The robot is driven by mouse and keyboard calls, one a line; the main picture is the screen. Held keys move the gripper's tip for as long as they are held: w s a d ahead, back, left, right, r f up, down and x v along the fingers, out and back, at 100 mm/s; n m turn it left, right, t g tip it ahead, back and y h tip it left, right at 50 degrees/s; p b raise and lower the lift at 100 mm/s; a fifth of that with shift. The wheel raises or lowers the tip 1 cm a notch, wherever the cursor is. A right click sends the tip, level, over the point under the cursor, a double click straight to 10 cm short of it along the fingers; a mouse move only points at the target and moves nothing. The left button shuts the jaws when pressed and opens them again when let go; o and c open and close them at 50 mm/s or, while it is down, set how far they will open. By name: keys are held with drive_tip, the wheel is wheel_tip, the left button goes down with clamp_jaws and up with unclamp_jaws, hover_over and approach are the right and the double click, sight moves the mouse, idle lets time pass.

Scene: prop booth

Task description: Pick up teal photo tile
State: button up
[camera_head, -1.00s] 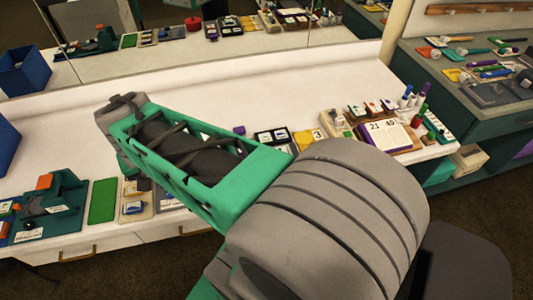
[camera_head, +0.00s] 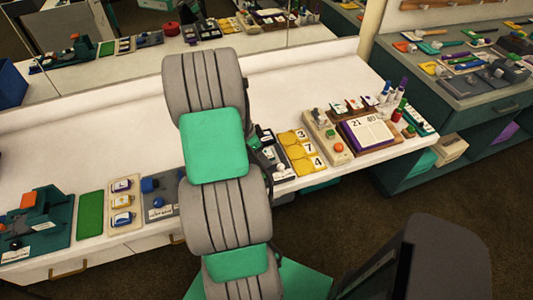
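I cannot pick out a teal photo tile for certain. A dark board with small white picture cards (camera_head: 283,172) lies on the white counter just right of my arm, and my arm hides part of it. A beige tray (camera_head: 136,186) left of my arm holds a few small picture pieces, too small to read clearly. My grey and green arm rises through the middle of the view over the counter's front edge. My gripper is not visible; the arm links hide whatever is behind them.
Right of the dark board stand yellow number tiles (camera_head: 301,152), a beige button box (camera_head: 328,138) and a flip calendar (camera_head: 367,135). Left are a blue-grey board (camera_head: 160,207), a green mat (camera_head: 90,214) and a teal machine (camera_head: 42,226). The counter's back strip (camera_head: 110,120) is clear along the mirror.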

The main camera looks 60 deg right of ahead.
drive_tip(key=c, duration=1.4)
